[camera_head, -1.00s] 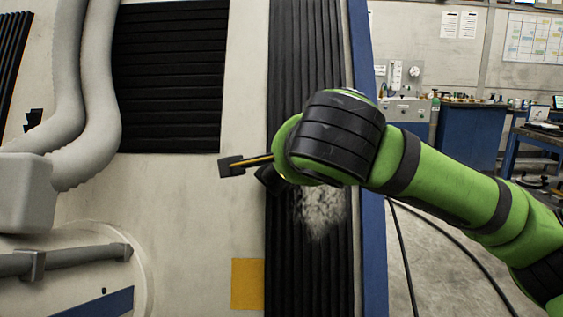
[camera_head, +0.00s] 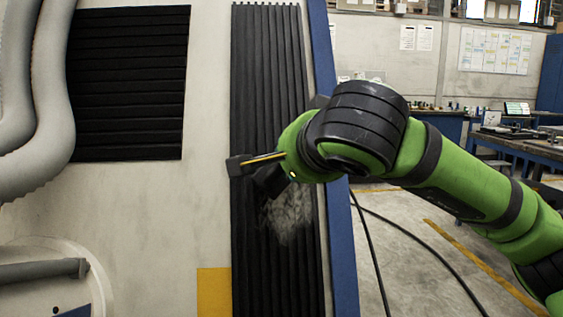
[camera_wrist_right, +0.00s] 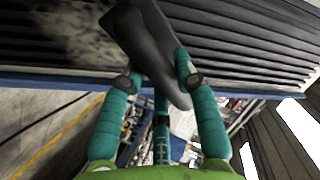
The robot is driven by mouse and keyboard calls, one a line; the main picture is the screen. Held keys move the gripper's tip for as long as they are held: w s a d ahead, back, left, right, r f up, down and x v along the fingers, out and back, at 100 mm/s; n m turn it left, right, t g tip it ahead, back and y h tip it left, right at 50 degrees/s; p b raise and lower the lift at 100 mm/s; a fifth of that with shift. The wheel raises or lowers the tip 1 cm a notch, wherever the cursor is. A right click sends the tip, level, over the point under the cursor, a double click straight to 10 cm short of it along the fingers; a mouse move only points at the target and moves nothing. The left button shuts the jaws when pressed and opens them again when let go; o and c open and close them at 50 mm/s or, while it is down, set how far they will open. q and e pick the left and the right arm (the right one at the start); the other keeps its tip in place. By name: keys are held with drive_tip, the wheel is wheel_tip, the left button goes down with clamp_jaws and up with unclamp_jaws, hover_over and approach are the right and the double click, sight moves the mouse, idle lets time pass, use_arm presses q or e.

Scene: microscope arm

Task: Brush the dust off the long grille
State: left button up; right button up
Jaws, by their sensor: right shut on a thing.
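The long grille (camera_head: 245,235) is a tall black ribbed panel on a pale machine wall in the head view. A pale grey dust patch (camera_head: 290,217) lies on it, just below my right wrist; a pale smudge (camera_wrist_right: 45,42) also shows at upper left in the right wrist view. My right gripper (camera_wrist_right: 157,78) has its teal fingers closed on a dark grey brush (camera_wrist_right: 135,30), against or close in front of the ribs. Its bristles are hidden, so I cannot tell whether they touch. In the head view my wrist covers most of the gripper. My left gripper is out of view.
A wider black grille (camera_head: 128,85) and thick grey hoses (camera_head: 50,110) are on the wall to the left. A yellow square (camera_head: 213,290) adjoins the long grille's lower left. A blue edge strip (camera_head: 343,250) borders the right. Cables (camera_head: 420,243) hang over open floor beyond.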

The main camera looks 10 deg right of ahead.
sight(274, 191)
drive_tip(key=s+d+f+b, duration=0.2)
drive_tip(key=d+b, duration=0.2)
drive_tip(key=d, duration=0.2)
drive_tip(key=shift+w+a+p, duration=0.6)
drive_tip(key=shift+a+p, duration=0.05)
drive_tip(key=shift+a, duration=6)
drive_tip(key=shift+s+d+f+b, duration=0.15)
drive_tip(key=shift+d+f+b, duration=0.3)
drive_tip(key=shift+d+b, duration=0.3)
drive_tip(key=shift+s+d+f+b, duration=0.15)
drive_tip(key=shift+d+f+b, duration=0.4)
drive_tip(key=shift+d, duration=0.35)
drive_tip(key=shift+s+d+f+b, duration=0.15)
drive_tip(key=shift+d+f+b, duration=0.2)
drive_tip(key=shift+d+b, duration=1.1)
drive_tip(key=shift+d, duration=3.45)
drive_tip(key=s+a+f+b, duration=0.1)
drive_tip(key=a, duration=0.6)
drive_tip(key=shift+s+f, duration=0.15)
drive_tip(key=shift+f, duration=0.2)
